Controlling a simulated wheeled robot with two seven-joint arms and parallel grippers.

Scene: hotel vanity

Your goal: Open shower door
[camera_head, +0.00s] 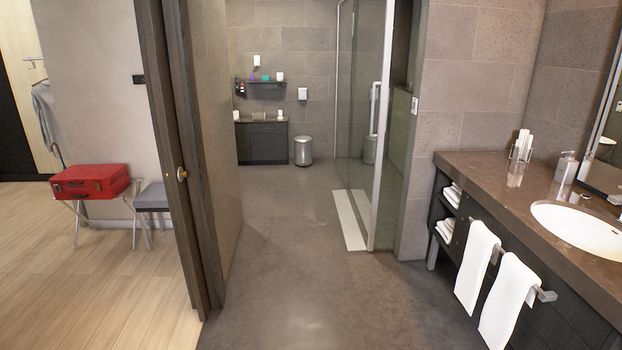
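The glass shower door (361,110) stands at the right of the back part of the bathroom, with a pale metal frame. A white vertical handle (374,108) is on its near edge. A greenish glass pane (394,135) shows to the right of the door's near edge. I cannot tell from here whether the door is fully closed or partly open. A white strip (347,220) lies on the floor along the foot of the glass. Neither of my grippers is in view.
The grey floor (290,250) ahead is clear. A wooden door frame (172,130) stands at left. A dark vanity counter (495,195) with hanging towels (477,267) juts in at right. A bin (303,151) and a cabinet (262,141) stand at the back.

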